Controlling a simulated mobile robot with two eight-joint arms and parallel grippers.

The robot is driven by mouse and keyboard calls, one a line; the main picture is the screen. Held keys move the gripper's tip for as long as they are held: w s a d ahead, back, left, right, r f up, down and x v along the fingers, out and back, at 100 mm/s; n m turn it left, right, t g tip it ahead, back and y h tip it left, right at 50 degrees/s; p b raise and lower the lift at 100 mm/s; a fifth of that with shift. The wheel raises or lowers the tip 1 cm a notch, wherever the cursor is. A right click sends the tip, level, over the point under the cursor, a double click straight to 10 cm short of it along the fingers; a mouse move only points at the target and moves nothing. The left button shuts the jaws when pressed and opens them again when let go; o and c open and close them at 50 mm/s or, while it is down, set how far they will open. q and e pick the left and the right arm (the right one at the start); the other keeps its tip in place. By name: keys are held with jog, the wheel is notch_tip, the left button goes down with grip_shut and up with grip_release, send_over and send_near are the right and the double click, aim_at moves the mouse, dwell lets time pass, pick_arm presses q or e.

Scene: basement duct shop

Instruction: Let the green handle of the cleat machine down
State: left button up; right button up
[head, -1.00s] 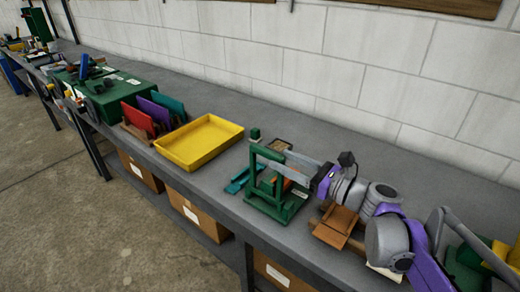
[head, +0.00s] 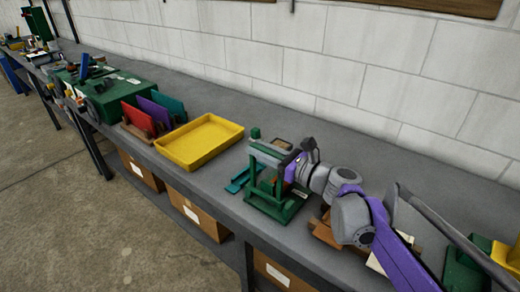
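A small green machine (head: 273,205), which I take to be the cleat machine, stands on the grey bench right of the yellow tray. It has a flat green base and an upright green frame with a green bar (head: 262,158) across its top. I cannot tell for sure which part is the handle. My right gripper (head: 268,149) reaches in from the right at the top of this frame. Its grey fingers overlap the top bar; whether they touch or grip it is unclear. My wrist hides the machine's right upper part. My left gripper is not in view.
The yellow tray (head: 199,141) is empty. Red, purple and teal panels (head: 153,110) stand left of it, then a large green machine (head: 103,93). A teal piece (head: 242,178) lies left of the small machine. Brown wooden parts (head: 324,232) lie beneath my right arm. The wall is close behind.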

grip_shut()
dwell(1.1)
